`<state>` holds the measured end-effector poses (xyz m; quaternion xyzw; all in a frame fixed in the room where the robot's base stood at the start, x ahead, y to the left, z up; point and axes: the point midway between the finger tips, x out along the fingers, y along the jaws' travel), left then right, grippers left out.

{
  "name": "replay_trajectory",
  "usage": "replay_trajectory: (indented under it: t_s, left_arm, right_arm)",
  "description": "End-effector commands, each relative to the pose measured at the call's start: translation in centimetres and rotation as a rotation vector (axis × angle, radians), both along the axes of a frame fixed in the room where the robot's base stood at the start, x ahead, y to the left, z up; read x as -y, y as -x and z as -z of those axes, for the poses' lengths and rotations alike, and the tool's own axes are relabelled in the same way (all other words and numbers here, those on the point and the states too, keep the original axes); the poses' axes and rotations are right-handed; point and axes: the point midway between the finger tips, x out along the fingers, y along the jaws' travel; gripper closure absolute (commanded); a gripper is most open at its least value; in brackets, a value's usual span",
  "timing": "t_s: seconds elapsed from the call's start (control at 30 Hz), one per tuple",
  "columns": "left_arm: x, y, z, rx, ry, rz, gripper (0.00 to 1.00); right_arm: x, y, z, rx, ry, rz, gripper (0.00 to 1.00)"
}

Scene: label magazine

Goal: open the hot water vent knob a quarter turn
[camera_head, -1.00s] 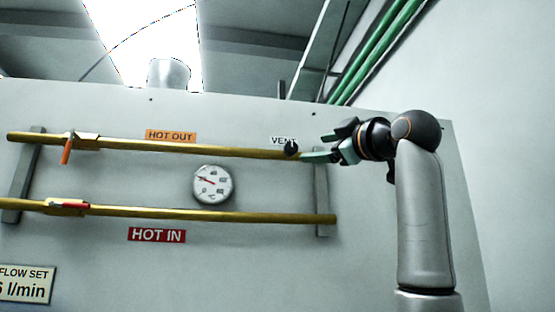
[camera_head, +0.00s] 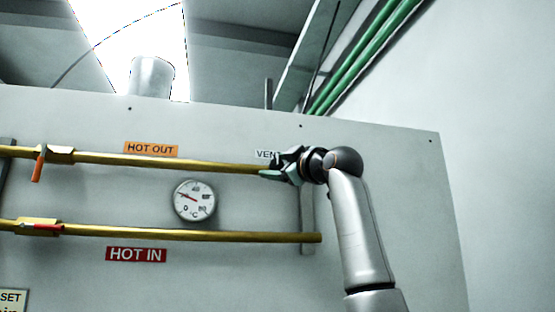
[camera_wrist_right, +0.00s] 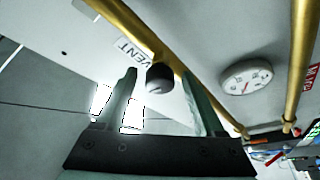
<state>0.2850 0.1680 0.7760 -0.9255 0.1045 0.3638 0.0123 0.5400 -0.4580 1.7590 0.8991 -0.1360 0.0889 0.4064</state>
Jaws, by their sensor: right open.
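The hot water vent knob (camera_wrist_right: 159,78) is a small dark round knob on the upper brass pipe, at the pipe's right end in the head view. In the right wrist view it shows between the two fingertips of my right gripper (camera_wrist_right: 160,76), with a gap visible on each side. The right gripper (camera_head: 274,165) is open and covers most of the knob in the head view. I cannot tell how deep the fingers reach around it. The VENT label (camera_head: 265,154) is partly covered by the gripper. My left gripper is not in view.
The upper brass pipe (camera_head: 110,158) has an orange-handled valve (camera_head: 38,166) and a HOT OUT label. The lower brass pipe (camera_head: 180,235) has a red-handled valve. A round gauge (camera_head: 195,200) sits between the pipes. The wall panel right of the arm is bare.

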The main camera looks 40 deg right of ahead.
Motion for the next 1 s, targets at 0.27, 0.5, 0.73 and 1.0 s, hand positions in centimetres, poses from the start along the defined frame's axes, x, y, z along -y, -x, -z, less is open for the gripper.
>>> replay_trajectory:
  t_s: [0.27,0.5,0.73,1.0]
  left_arm:
    - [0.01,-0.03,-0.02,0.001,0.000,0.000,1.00]
    - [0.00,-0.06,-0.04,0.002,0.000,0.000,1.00]
    - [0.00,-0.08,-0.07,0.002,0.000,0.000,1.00]
    - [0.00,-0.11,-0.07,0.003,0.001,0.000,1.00]
  right_arm:
    - [0.00,-0.08,0.05,0.000,0.000,0.000,0.32]
    - [0.02,-0.05,0.04,0.000,0.000,0.000,0.59]
    - [0.01,-0.06,0.06,-0.001,0.000,0.000,0.85]
    - [0.00,-0.08,0.10,-0.003,-0.001,0.000,1.00]
